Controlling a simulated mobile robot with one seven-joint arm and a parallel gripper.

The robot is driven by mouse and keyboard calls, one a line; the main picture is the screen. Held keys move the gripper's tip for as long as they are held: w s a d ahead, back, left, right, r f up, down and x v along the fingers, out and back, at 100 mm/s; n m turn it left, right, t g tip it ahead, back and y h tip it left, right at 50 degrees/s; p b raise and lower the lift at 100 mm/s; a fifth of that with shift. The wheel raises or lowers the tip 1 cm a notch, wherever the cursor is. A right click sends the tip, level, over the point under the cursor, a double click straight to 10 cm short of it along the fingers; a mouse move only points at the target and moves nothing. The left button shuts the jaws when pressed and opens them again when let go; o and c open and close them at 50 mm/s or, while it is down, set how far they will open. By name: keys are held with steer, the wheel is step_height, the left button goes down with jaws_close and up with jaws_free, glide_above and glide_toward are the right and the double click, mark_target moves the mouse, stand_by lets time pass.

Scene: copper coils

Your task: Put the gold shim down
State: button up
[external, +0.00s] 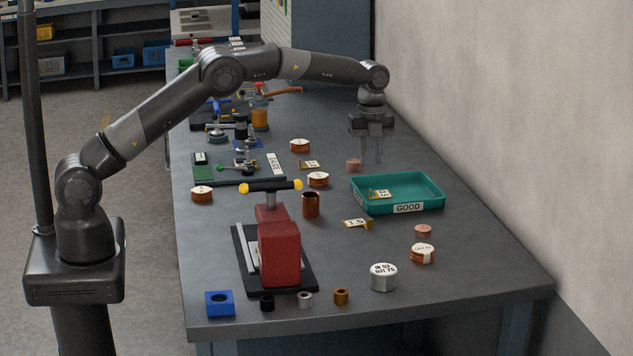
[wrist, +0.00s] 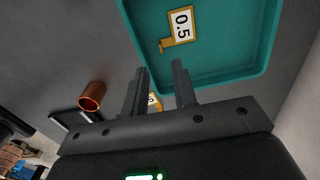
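A gold shim (external: 380,194) with a white label lies flat inside the teal tray (external: 409,208) marked GOOD. In the wrist view this gold shim (wrist: 180,27) reads 0.5. Another gold shim (external: 357,223) lies on the bench at the tray's near left side. A third gold shim (external: 309,164) lies farther back on the bench. My gripper (external: 371,158) points down above the bench, behind the tray. In the wrist view my gripper (wrist: 160,66) has its two fingers apart, with nothing held between them. Part of a shim (wrist: 154,102) shows beyond the gap.
A copper tube (external: 311,204) stands left of the tray. A red press (external: 278,248) stands on a black plate at the front left. Several copper coils sit around, one (external: 422,253) at right beside a silver cylinder (external: 383,277). The wall runs along the right.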

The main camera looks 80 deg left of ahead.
steer(key=s+d+r+n+t, duration=0.15)
steer(key=s+r, duration=0.25)
steer(key=r, duration=0.4)
steer(key=s+d+r+n, duration=0.2)
steer(key=s+r+n, duration=0.1)
steer(key=s+r, duration=0.3)
steer(key=s+d+r+n+t, duration=0.1)
steer(key=s+d+r+n, duration=0.1)
steer(key=s+r, duration=0.3)
steer(key=s+d+r+n, duration=0.3)
steer(key=s, duration=0.4)
steer(key=s+d+f+n+t, duration=0.1)
steer(key=s+d+f+n, duration=0.1)
steer(key=s, duration=0.7)
steer(key=s+d+f+n+t, duration=0.1)
steer(key=s+d+f+n, duration=0.1)
steer(key=s, duration=0.7)
steer(key=s+d+f+n+t, duration=0.1)
steer(key=s+n, duration=0.3)
steer(key=s, duration=0.6)
steer(key=shift+d+f, duration=0.4)
steer(key=shift+f, duration=0.4)
steer(key=shift+o, duration=0.4)
steer(key=shift+w+r+n, duration=0.1)
steer(key=shift+w+n, duration=0.05)
steer(key=shift+n, duration=0.1)
